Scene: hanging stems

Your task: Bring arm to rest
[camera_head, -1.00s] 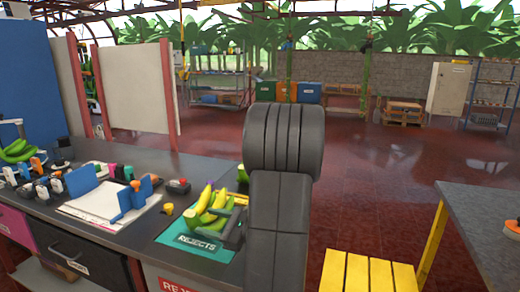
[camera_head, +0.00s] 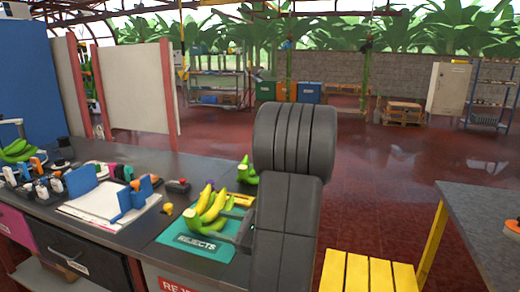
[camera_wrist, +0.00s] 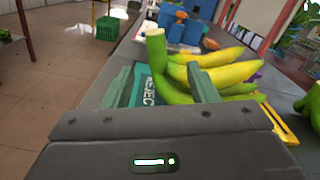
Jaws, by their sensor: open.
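My arm fills the middle of the head view, reaching over the bench. My gripper (camera_wrist: 155,88) is open in the wrist view, with its two fingers apart and nothing clearly held between them. A bunch of yellow and green bananas (camera_head: 207,213) lies on the teal REJECTS mat (camera_head: 181,238). In the wrist view the bananas (camera_wrist: 215,72) lie just beyond and beside the right finger; I cannot tell whether they touch. In the head view my gripper is partly hidden behind my arm, at the mat's right side.
Another green bunch (camera_head: 246,172) lies behind the mat. Blue holders, papers (camera_head: 105,203) and small tools crowd the bench to the left. A yellow slatted stool (camera_head: 365,272) stands at front right, beside a grey table (camera_head: 485,225). The red floor beyond is open.

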